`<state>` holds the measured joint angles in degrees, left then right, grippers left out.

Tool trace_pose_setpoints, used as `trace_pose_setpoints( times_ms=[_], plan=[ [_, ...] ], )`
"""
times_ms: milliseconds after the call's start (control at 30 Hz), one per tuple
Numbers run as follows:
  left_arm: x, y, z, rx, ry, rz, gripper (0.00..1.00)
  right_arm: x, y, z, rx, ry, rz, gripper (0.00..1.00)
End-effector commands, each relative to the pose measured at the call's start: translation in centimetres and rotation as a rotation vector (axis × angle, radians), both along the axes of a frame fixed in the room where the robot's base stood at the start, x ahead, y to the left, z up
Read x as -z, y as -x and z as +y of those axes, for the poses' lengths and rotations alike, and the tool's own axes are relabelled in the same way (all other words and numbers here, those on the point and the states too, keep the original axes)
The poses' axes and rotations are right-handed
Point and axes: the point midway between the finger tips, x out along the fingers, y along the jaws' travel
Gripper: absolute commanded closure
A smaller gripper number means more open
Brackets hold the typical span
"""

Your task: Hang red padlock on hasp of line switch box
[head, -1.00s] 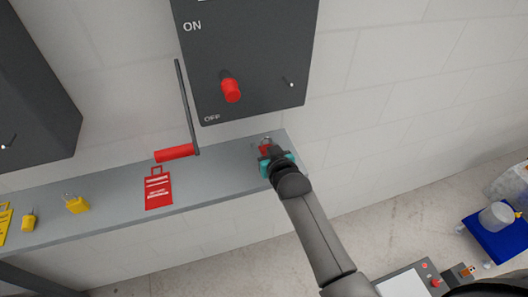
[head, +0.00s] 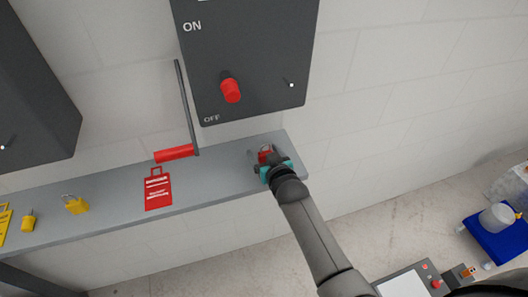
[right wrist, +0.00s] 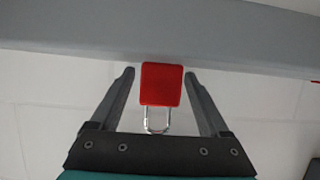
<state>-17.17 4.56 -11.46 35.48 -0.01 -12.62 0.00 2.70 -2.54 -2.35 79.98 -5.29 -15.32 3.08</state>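The red padlock (head: 265,151) is at the right end of the grey shelf, below the dark line switch box (head: 250,50). In the right wrist view the red padlock (right wrist: 161,84) has its silver shackle toward my palm. My right gripper (right wrist: 161,75) is open, with one finger on each side of the padlock and a gap on both sides. In the head view my right gripper (head: 264,159) partly hides the padlock. A small light metal piece (head: 290,84), perhaps the hasp, shows on the box's right side. My left gripper is out of view.
The box's lever has a red grip (head: 175,153) hanging near OFF. A red tag (head: 157,190) and yellow padlocks (head: 75,204) lie on the grey shelf (head: 110,208). Another dark box (head: 30,90) is at left. A blue cart (head: 500,238) stands at far right.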

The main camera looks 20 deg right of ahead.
Motion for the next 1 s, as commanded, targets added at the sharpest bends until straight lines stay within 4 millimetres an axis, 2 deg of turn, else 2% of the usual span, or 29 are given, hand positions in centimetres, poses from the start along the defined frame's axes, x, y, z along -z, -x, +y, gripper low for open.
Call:
trace_pose_setpoints(
  times_ms=[233, 367, 533, 700, 1000],
  plan=[
    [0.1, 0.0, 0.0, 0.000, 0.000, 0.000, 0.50, 0.0, 0.0, 0.0, 0.000, 0.000, -0.001, 0.21],
    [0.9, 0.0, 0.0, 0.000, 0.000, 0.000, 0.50, 0.4, 0.0, 0.0, 0.000, 0.000, -0.001, 0.21],
    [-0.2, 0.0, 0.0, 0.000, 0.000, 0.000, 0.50, -0.9, 2.3, -0.1, 0.000, 0.001, 0.000, 0.21],
    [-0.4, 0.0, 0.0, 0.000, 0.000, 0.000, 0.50, -1.1, 5.3, -0.4, 0.000, 0.001, 0.002, 0.21],
    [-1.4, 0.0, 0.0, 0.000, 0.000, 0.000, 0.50, -3.2, 10.3, -0.6, 0.000, 0.000, 0.002, 0.21]
  ],
)
